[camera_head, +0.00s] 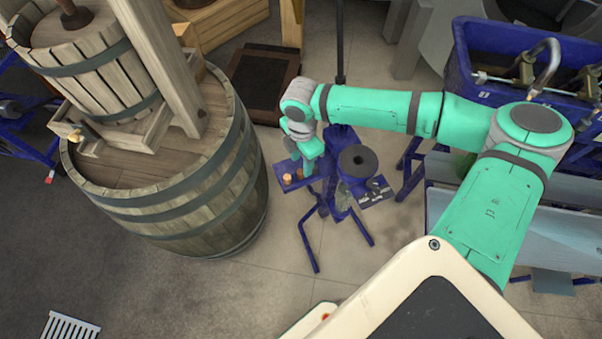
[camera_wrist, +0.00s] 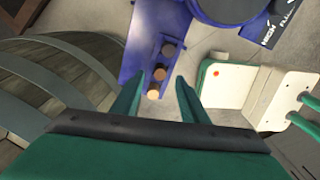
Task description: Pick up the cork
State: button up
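In the head view, a cork (camera_head: 288,178) shows on the blue shelf, just left of my gripper (camera_head: 308,160). My gripper (camera_wrist: 160,78) is open and points down at the shelf. In the wrist view its two green fingers lie left and right of the near and middle corks. Nothing is held. I cannot tell the exact height above the corks.
The shelf belongs to a blue corking stand (camera_head: 340,195) with a dark round top. A large wooden barrel (camera_head: 200,200) with a press (camera_head: 85,60) on it stands to the left. A blue crate (camera_head: 500,60) stands at upper right. Floor in front of the stand is clear.

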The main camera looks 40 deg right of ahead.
jog(key=shift+a+f, duration=0.15)
jog(key=shift+f, duration=2.05)
grip_shut()
